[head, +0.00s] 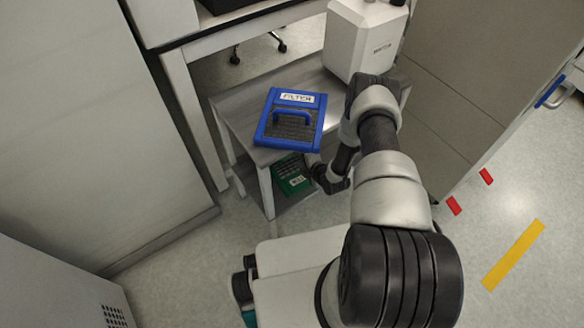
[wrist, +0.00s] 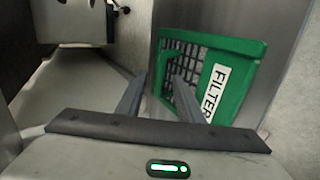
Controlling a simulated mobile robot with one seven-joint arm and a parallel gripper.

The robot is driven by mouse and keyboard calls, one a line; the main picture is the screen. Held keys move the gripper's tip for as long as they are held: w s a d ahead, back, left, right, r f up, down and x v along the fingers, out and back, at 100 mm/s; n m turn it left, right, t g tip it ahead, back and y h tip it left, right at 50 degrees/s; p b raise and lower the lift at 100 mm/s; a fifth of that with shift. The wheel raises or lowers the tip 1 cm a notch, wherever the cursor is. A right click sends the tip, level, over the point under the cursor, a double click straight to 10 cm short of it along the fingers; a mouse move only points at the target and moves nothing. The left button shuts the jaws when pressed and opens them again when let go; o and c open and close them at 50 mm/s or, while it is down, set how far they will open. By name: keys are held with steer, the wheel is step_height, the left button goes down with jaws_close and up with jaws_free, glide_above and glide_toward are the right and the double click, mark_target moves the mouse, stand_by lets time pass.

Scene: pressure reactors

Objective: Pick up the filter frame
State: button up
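A blue frame labelled FILTER (head: 292,118), with a dark mesh and a blue handle, lies flat on top of the grey table. A green frame (head: 292,176) is on the lower shelf below it, partly hidden by the table. In the wrist view the green frame (wrist: 241,88) shows a grey grid and a white FILTER label, and appears tilted. In the head view my gripper (head: 326,180) is beside the lower shelf.
The grey table (head: 240,108) has legs at its front corners. A white device (head: 362,45) stands on its back right. A tall panel (head: 85,110) is to the left and a grey cabinet (head: 480,75) to the right. Open floor lies at the lower right.

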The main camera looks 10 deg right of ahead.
mark_target(292, 164)
steer(key=x, duration=0.1)
steer(key=b+x, duration=0.1)
steer(key=x, duration=0.2)
steer(key=shift+w+d+f+b, duration=0.2)
steer(key=shift+w+f+b, duration=0.05)
steer(key=shift+w+b, duration=0.1)
steer(key=shift+c, duration=0.3)
steer(key=shift+s, duration=0.1)
jaws_close()
